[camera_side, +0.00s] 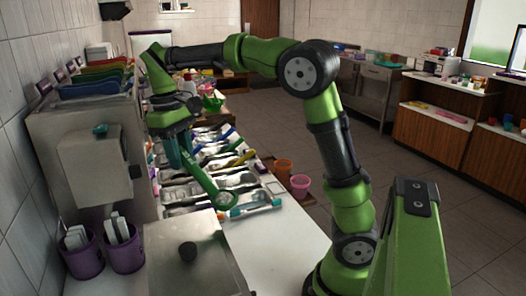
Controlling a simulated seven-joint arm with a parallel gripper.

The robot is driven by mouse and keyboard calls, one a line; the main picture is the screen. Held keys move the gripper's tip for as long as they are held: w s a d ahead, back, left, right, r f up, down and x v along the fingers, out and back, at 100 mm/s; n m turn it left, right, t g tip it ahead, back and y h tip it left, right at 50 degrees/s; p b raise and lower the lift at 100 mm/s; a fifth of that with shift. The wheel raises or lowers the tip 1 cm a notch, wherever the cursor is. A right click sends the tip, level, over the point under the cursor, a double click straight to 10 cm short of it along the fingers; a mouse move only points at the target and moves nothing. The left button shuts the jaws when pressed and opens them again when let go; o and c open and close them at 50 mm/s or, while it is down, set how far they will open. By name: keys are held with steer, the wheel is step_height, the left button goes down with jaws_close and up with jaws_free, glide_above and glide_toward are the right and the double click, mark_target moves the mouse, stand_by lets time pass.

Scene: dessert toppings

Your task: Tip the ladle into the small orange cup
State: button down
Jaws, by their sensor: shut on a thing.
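My gripper (179,160) points down over the topping trays at centre left, with its teal fingers shut on the green ladle. The green ladle (205,183) slants down to the right from the fingers. Its round bowl end is low over the front trays, and I cannot tell what is in it. The small orange cup (284,167) stands upright on a brown tray to the right of the ladle, apart from it. The inside of the cup is too small to make out.
A pink cup (300,187) stands just in front of the orange cup. Steel topping trays (180,192) with several coloured utensils fill the counter. A metal lidded box (195,262) stands in front, with purple utensil holders (124,250) at left. White counter (290,238) is bare at front right.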

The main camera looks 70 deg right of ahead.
steer(key=s+d+f+n+h, duration=0.2)
steer(key=d+n, duration=0.5)
steer(key=d, duration=1.3)
steer(key=s+d+f+n, duration=0.2)
steer(key=d+f+n, duration=0.35)
steer(key=d, duration=1.45)
step_height(320, 180, down, 6)
steer(key=w+a+m+t+h, duration=0.1)
steer(key=m+h, duration=1.6)
steer(key=m, duration=0.6)
